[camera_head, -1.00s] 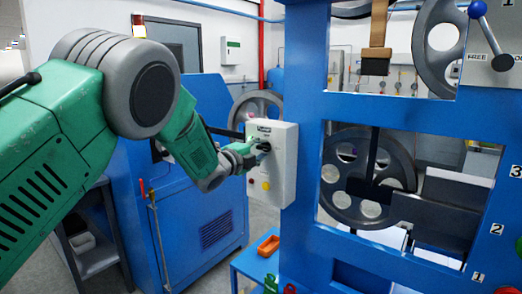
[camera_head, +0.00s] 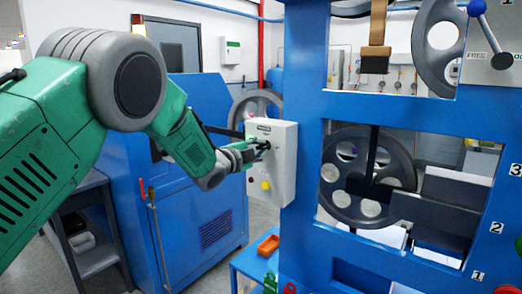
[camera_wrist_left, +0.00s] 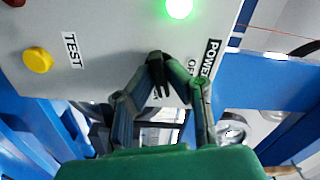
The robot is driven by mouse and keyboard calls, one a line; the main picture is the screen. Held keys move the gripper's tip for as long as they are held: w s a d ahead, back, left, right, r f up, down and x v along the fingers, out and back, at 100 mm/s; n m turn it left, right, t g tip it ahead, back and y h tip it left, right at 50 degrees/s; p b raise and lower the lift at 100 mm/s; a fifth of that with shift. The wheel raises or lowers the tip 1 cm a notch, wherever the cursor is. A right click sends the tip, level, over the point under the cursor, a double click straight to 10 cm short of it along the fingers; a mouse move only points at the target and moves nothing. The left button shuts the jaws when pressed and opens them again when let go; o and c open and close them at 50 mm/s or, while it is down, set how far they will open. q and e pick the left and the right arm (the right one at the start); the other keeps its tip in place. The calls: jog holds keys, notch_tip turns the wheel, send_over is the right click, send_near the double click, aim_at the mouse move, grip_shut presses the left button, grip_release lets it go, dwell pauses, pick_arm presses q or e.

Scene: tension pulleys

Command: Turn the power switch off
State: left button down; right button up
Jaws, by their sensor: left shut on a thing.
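The power switch (camera_wrist_left: 158,74) is a small black knob on a light grey control box (camera_head: 284,165), beside the printed words POWER and OFF in the left wrist view. My left gripper (camera_head: 260,147) reaches the box from the left. In the left wrist view its two fingers (camera_wrist_left: 168,72) are closed around the black knob, which they partly cover. The knob's exact angle is hard to tell. A green lamp (camera_wrist_left: 179,7) glows on the same panel. My right gripper is in neither view.
A yellow button (camera_wrist_left: 38,60) marked TEST sits on the same panel. The box is fixed to a blue machine frame (camera_head: 304,120) with large wheels behind it.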

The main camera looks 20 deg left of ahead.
pick_arm(q)
jog(key=shift+f+n+p, duration=0.1)
jog(key=shift+f+n, duration=0.05)
jog(key=shift+n, duration=2.2)
jog(key=shift+f+n+p, duration=0.15)
jog(key=shift+n, duration=2.25)
jog(key=shift+f+n+p, duration=0.1)
jog(key=shift+f+n, duration=0.05)
jog(key=shift+n, duration=2.2)
jog(key=shift+s, duration=0.1)
jog(key=c, duration=1.7)
grip_release()
jog(key=shift+c, duration=0.2)
jog(key=shift+o, duration=0.7)
jog(key=shift+r, duration=0.15)
jog(key=shift+a, duration=0.1)
